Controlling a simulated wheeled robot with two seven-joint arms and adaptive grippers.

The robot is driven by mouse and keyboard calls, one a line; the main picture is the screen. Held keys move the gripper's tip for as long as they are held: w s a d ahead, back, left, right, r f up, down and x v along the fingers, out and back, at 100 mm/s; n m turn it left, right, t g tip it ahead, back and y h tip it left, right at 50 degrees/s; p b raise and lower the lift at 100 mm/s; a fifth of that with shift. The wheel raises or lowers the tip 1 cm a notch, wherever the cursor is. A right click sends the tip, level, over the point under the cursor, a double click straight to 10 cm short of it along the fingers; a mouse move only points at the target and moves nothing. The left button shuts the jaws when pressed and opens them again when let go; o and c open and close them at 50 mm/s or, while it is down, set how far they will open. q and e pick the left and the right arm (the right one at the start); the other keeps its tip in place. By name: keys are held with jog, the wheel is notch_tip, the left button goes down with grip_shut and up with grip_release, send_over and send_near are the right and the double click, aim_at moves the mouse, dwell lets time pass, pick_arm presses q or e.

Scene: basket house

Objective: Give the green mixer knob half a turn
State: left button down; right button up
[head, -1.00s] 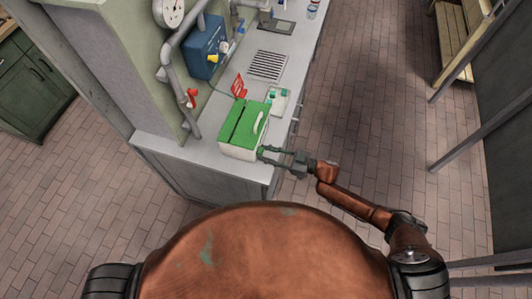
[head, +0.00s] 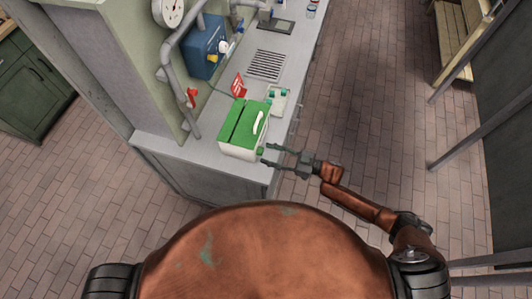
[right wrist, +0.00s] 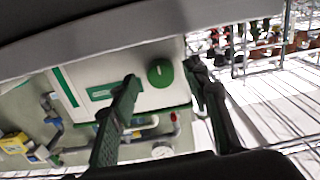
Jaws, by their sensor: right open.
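The green mixer knob (right wrist: 160,72) shows in the right wrist view as a round knob on the white face of a box. In the head view the knob (head: 261,151) is a small green spot on the side of the white box with a green lid (head: 241,124). My right gripper (head: 266,154) is open and empty beside that side of the box. In the right wrist view the fingers of the gripper (right wrist: 161,73) stand on either side of the knob, with visible space around it. My left gripper is not in view.
The box stands near the end of a grey counter (head: 199,149). Behind it are a red sign (head: 238,86), a small white and green item (head: 278,98) and a drain grille (head: 266,65). Pipes and a blue box (head: 205,46) line the wall.

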jog(key=v, duration=1)
jog(key=w+d+f+m+t+h, duration=0.3)
jog(key=w+d+f+t+h, duration=0.15)
jog(key=f, duration=0.55)
jog(key=s+d+f+m+h+b, duration=0.1)
jog(key=s+d+f+m+h, duration=0.15)
jog(key=d+f, duration=0.4)
jog(key=s+d+f+m+h, duration=0.2)
jog(key=s+d+f+h, duration=0.1)
jog(key=f, duration=0.7)
jog(key=s+d+f+m+h+b, duration=0.1)
jog(key=s+d+f+m+h, duration=0.15)
jog(key=d+f, duration=0.4)
jog(key=s+d+f+g+h, duration=0.2)
jog(key=s+f+h, duration=0.1)
jog(key=s+f, duration=0.6)
jog(key=s+f+m+g+h+b, duration=0.1)
jog(key=s+f+g, duration=0.2)
jog(key=s, duration=1.3)
jog(key=s+f+m+g+h, duration=0.1)
jog(key=s+f+g, duration=0.3)
jog(key=s+f, duration=0.5)
jog(key=s+m, duration=0.1)
jog(key=s, duration=0.6)
jog(key=shift+s+f+b, duration=0.3)
jog(key=shift+f+b, duration=0.05)
